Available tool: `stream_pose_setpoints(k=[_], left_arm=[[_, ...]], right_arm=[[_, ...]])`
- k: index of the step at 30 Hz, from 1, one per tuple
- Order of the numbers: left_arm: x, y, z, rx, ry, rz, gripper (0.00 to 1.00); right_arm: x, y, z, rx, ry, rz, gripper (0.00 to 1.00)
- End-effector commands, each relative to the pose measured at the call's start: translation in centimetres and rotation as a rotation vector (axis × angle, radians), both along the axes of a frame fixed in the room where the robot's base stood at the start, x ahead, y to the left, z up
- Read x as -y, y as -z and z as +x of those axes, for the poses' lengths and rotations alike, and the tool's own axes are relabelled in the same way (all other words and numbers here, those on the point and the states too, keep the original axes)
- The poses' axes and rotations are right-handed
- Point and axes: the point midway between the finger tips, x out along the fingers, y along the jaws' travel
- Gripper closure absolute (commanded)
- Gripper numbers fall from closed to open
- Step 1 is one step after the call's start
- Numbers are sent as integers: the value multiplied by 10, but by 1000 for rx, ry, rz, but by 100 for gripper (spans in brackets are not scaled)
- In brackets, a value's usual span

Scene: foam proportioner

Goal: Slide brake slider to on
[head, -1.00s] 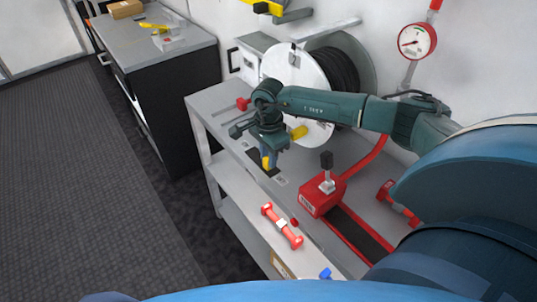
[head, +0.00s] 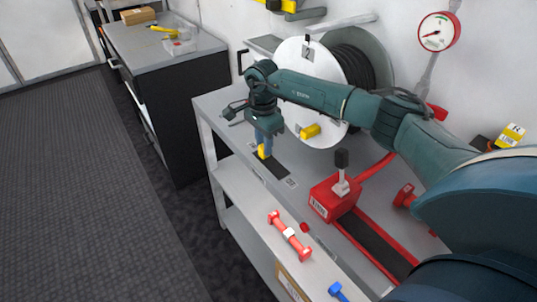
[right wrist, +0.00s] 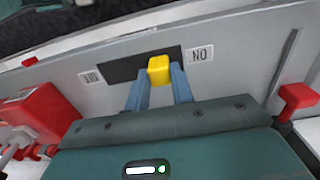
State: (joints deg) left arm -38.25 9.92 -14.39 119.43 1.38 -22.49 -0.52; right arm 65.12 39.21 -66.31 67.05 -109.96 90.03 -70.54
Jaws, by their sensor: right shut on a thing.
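The brake slider is a yellow knob (head: 264,151) in a black slot (head: 272,169) on the grey bench top. In the right wrist view the knob (right wrist: 158,67) sits toward the right end of the slot (right wrist: 124,70), close to a label (right wrist: 201,54) that looks like ON turned upside down. Another label (right wrist: 90,77) lies at the slot's left end. My right gripper (head: 265,138) points down with its blue fingers shut on the knob; both fingers also show in the right wrist view (right wrist: 160,84). My left gripper is not in view.
A red box with a black-topped lever (head: 341,172) stands right of the slot. A red-and-white piece (head: 289,234) lies on the bench's front ledge. A hose reel (head: 308,88) stands behind my right arm. The floor at left is clear.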

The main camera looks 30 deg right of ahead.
Motion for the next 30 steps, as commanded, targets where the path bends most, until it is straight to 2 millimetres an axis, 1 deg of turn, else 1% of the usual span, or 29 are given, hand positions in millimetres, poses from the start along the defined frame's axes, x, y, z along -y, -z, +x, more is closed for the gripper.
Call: stream_pose_setpoints(k=[1,8,9,16,22,25,28,30], left_arm=[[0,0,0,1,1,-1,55],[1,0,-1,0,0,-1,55],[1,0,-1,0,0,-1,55],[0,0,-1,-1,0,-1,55],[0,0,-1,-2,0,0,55],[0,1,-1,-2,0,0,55],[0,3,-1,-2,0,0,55],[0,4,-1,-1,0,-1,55]], right_arm=[[0,0,5,23,2,0,100],[0,-2,7,28,2,1,100],[0,-2,7,28,2,1,73],[0,-2,5,24,2,2,55],[0,-1,5,20,1,1,55],[0,-4,5,21,1,1,55],[0,-14,5,23,1,1,55],[0,-27,5,25,1,1,55]])
